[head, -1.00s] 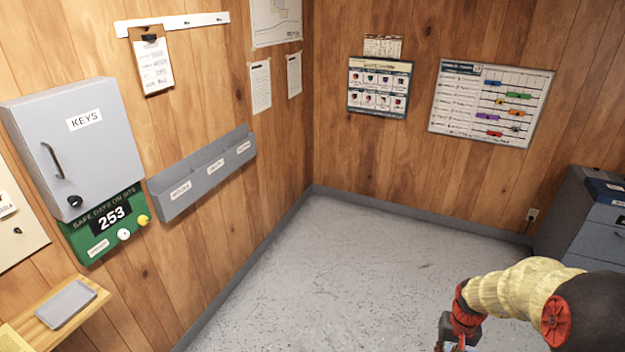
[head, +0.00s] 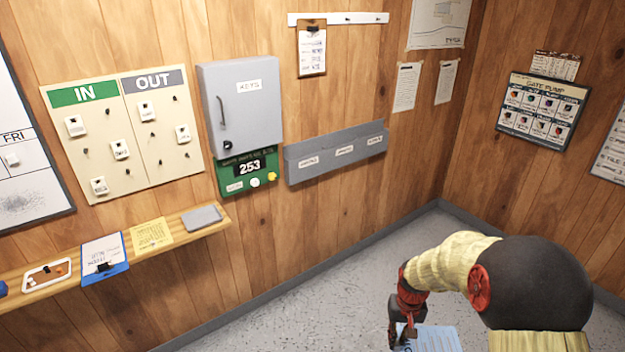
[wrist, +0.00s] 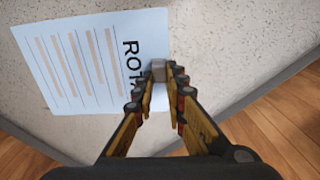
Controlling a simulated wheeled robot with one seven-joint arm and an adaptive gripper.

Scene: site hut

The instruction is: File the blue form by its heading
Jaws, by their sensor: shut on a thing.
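The blue form (head: 437,340) is a light blue sheet at the bottom of the head view, held in my gripper (head: 405,338) above the floor. In the wrist view the form (wrist: 85,65) shows several ruled columns and a large dark heading reading "ROT", its end hidden by my gripper (wrist: 160,75). The fingertips are shut on the sheet's heading edge. A long grey wall file (head: 335,165) with three labelled pockets hangs on the wood wall, up and left of my gripper and apart from it. Its labels are too small to read.
Left of the file are a grey key cabinet (head: 240,110), a green "253" sign (head: 232,179) and an IN/OUT board (head: 100,150). A wooden shelf (head: 190,228) below carries a tray, papers and a clipboard. A clipboard (head: 312,50) hangs above the file. The floor between is clear.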

